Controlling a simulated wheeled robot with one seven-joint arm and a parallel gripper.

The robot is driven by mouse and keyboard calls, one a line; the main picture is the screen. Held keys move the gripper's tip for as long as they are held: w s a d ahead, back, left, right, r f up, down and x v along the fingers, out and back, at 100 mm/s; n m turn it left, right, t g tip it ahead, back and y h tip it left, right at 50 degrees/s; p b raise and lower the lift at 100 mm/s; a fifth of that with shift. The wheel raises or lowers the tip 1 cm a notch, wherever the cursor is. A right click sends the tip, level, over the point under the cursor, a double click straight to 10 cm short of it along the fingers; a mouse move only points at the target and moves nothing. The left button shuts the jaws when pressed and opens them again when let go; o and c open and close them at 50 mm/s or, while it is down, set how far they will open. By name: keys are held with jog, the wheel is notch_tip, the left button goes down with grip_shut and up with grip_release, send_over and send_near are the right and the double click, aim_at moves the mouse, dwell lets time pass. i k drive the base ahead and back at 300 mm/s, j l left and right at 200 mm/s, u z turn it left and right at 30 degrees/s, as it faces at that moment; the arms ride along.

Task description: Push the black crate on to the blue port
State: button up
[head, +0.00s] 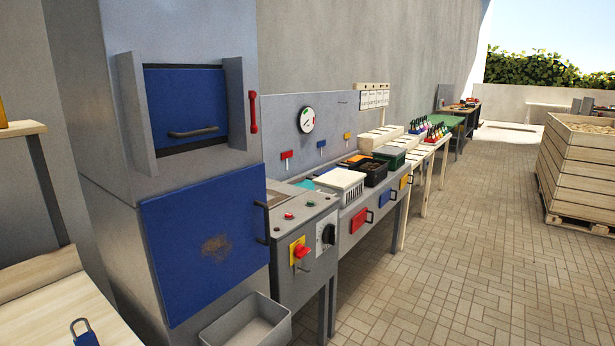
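A small black crate (375,178) stands on the long grey workbench (330,205) along the wall, in the middle distance. It sits between a white slatted crate (342,178) and a dark green crate (399,158). A blue panel (384,198) with a dark handle is on the bench front below it, between a red panel (358,220) and a yellow one (404,182). A small blue tag (321,144) is on the bench's back panel. I cannot tell which blue part is the port. My gripper is not in view.
A tall grey cabinet with a blue door (205,235) stands at the left, close to me. A grey bin (246,322) is at its foot. The paved floor (470,260) between is clear.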

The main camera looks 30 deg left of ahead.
aim_at(368, 172)
jog(key=i+j+u, duration=0.2)
jog(key=i+u, duration=0.15)
jog(key=i, duration=0.15)
jog(key=i+j+u, duration=0.1)
jog(key=i+u, duration=0.2)
jog(key=i, duration=0.6)
